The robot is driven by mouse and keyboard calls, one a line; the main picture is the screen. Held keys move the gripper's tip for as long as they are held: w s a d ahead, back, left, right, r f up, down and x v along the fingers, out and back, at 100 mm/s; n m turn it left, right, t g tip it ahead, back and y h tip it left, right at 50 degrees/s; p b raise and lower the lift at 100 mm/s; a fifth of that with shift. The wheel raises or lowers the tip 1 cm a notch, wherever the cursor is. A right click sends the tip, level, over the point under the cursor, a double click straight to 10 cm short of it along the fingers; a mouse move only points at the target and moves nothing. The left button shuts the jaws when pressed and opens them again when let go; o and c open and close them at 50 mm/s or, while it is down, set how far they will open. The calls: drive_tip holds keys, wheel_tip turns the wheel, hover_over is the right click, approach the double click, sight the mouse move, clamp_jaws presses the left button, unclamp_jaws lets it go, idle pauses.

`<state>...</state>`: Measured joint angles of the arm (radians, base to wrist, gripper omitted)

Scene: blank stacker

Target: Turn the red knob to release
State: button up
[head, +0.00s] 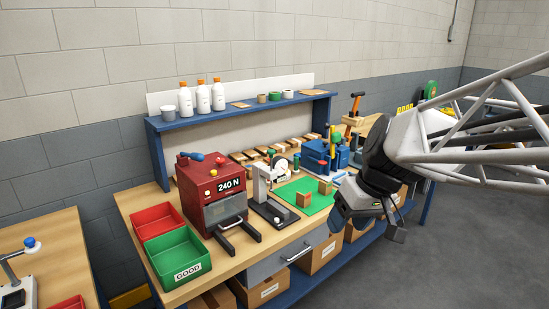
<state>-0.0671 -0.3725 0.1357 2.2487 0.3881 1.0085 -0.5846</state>
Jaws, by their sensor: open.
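A red machine (212,195) with a "240 N" display stands on the workbench left of centre. A blue device (318,158) is further right. My gripper (368,226) is at the right, in front of the bench, pointing down, open and empty. It is apart from the machines.
A red bin (157,218) and a green "GOOD" bin (178,260) stand at the bench's left. A green mat (304,205) with wooden blocks lies right of the press. A blue shelf (240,112) carries bottles and cups. Open floor lies at the right.

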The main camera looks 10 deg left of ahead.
drive_tip(key=w+a+r+n+g+y, duration=0.1)
drive_tip(key=w+a+n+y, duration=0.15)
drive_tip(key=w+a, duration=0.6)
drive_tip(key=w+a+n+y, duration=0.2)
drive_tip(key=w+a+n, duration=0.25)
drive_tip(key=w, duration=0.65)
drive_tip(key=n+y, duration=0.5)
drive_tip(key=n, duration=0.1)
approach(221, 159)
drive_tip(key=shift+w+a+f+g, duration=0.1)
drive_tip(key=shift+a+f+g, duration=0.05)
drive_tip(key=shift+a+g, duration=0.2)
drive_tip(key=shift+x, duration=3.9)
drive_tip(key=shift+c, duration=0.5)
drive_tip(key=c, duration=0.8)
